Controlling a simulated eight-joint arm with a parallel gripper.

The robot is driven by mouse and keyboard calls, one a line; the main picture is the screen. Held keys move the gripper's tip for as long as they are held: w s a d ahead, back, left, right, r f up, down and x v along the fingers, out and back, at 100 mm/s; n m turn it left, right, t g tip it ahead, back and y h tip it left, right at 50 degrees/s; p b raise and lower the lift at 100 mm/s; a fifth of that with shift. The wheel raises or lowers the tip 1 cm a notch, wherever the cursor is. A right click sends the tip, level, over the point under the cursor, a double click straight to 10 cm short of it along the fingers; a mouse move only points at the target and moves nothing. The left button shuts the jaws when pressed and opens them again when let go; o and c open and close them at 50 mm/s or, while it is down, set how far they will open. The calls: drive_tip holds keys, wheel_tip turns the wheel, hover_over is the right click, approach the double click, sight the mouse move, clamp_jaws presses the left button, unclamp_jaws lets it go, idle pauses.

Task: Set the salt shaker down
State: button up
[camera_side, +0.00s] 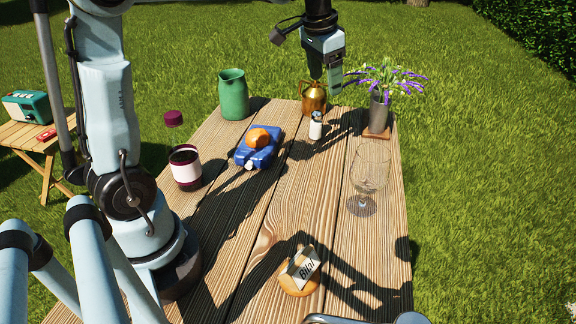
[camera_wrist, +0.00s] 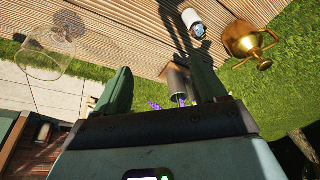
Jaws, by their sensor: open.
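The salt shaker (camera_side: 316,126) is small and white with a darker top. It stands upright near the far end of the wooden table (camera_side: 290,215), in front of the brass pot. In the wrist view the shaker (camera_wrist: 194,20) shows near the top edge, beyond my fingers and apart from them. My gripper (camera_side: 326,82) is above the far end of the table, higher than the shaker. In the wrist view my gripper (camera_wrist: 162,78) has its two green fingers spread wide, with nothing held between them.
A brass pot (camera_side: 313,97) and a flower vase (camera_side: 380,114) stand near the shaker. A clear wine glass (camera_side: 370,167) stands to the right. A green jug (camera_side: 233,95), blue box (camera_side: 257,152), jar (camera_side: 186,169) and name-card holder (camera_side: 299,272) are also there. The table's middle is clear.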

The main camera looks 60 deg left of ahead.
sight(317, 111)
drive_tip(key=w+a+f+g, duration=0.1)
drive_tip(key=a, duration=0.2)
drive_tip(key=w+a+f, duration=0.2)
drive_tip(key=a, duration=0.1)
drive_tip(key=w+a+f+g, duration=0.1)
drive_tip(key=w+a+f, duration=0.1)
drive_tip(key=a, duration=0.1)
drive_tip(key=shift+w+a+m+g+h, duration=0.15)
drive_tip(key=shift+m+g+h, duration=0.15)
drive_tip(key=shift+m, duration=0.1)
wheel_tip(317, 111, down, 7)
drive_tip(key=shift+r, duration=0.1)
drive_tip(key=shift+d+f, duration=0.2)
drive_tip(key=shift+f, duration=1.2)
drive_tip(key=shift+d+f, duration=0.15)
drive_tip(key=shift+f, duration=1.25)
drive_tip(key=c, duration=1.3)
drive_tip(key=shift+r, duration=0.1)
